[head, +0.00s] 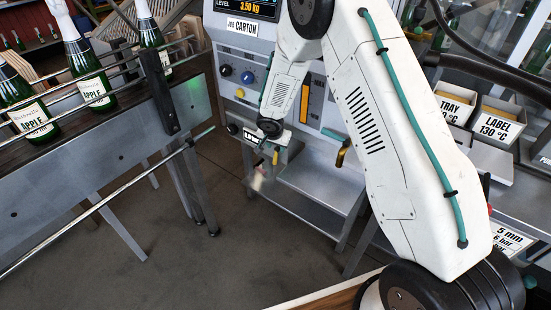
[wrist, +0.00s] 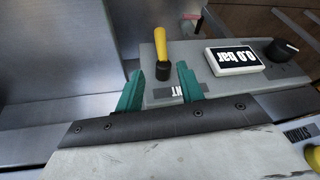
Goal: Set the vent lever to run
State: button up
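The vent lever (wrist: 160,43) has a yellow handle on a black base and stands on a grey panel (wrist: 205,92) in the wrist view. A partly covered label ending in "NT" (wrist: 178,91) lies just below it. My gripper (wrist: 160,72) is open, with its teal fingers apart on either side of the lever's base. Nothing is gripped, and I cannot tell whether a finger touches the lever. In the head view, a small yellow handle (head: 275,157), likely the lever, shows below my wrist. The fingers are hard to make out there.
A display reading 0.0 bar (wrist: 235,60) and a black knob (wrist: 282,50) sit right of the lever. A machine with a 3.50 kg screen (head: 246,9) and a brass-coloured handle (head: 343,153) stands behind. Bottles (head: 90,82) line a railed conveyor at left.

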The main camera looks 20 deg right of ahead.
aim_at(275, 155)
jog(key=x, duration=0.6)
jog(key=a+x, duration=0.1)
jog(key=x, duration=0.2)
jog(key=shift+s+d+f, duration=0.1)
jog(key=shift+f, duration=0.35)
grip_shut()
